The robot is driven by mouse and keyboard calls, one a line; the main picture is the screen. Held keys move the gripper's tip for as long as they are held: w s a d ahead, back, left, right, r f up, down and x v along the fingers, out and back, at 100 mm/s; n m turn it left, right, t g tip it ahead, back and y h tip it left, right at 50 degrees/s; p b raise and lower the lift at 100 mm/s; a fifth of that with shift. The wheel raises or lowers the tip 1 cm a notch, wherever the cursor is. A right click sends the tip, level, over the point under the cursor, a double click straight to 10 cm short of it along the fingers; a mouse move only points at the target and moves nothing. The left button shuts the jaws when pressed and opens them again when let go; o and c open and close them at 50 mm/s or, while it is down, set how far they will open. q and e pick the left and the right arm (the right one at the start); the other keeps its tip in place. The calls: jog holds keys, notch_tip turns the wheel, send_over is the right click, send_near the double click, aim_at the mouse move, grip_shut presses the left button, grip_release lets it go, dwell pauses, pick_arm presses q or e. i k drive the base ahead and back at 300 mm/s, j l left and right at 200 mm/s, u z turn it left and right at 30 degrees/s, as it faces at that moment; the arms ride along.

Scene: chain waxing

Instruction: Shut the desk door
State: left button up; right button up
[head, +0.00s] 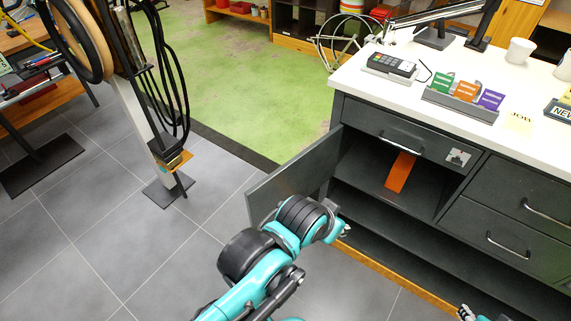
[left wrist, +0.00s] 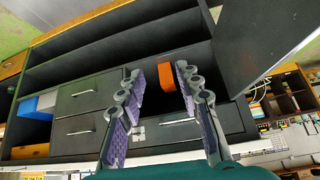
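The desk door (head: 290,172) is a dark grey panel standing open, swung out from the left end of the desk (head: 352,100). In the left wrist view, which looks upside down, the door (left wrist: 265,40) fills the upper right. My left gripper (head: 344,229) is beside the door, in front of the open compartment, and mostly hidden by its own arm. In the left wrist view the left gripper (left wrist: 159,76) has its fingers spread with nothing held. I cannot tell whether it touches the door. My right gripper (head: 466,313) barely shows at the bottom edge.
An orange item (head: 400,171) is in the open compartment. Drawers with metal handles (head: 508,245) are to the right. The white desktop holds a card terminal (head: 390,66) and a card holder (head: 462,97). A bike stand (head: 165,180) is at left.

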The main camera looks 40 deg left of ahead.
aim_at(305, 172)
jog(key=j+z, duration=0.15)
jog(key=j, duration=0.35)
jog(key=j+z, duration=0.1)
jog(key=j, duration=0.4)
jog(key=j+z, duration=0.15)
jog(key=j, duration=0.35)
jog(key=k+j+z, duration=0.1)
jog(key=j, duration=0.4)
jog(key=k+j+z, duration=0.15)
jog(key=j, duration=0.35)
jog(key=k+j+z, duration=0.1)
jog(key=j, duration=0.35)
jog(key=k+j, duration=0.2)
jog(key=j, duration=0.15)
jog(key=k+j+u, duration=0.1)
jog(key=k+j, duration=0.35)
jog(key=j, duration=0.2)
jog(key=k+j+u, duration=0.1)
jog(key=k+j, duration=0.15)
jog(key=j, duration=0.1)
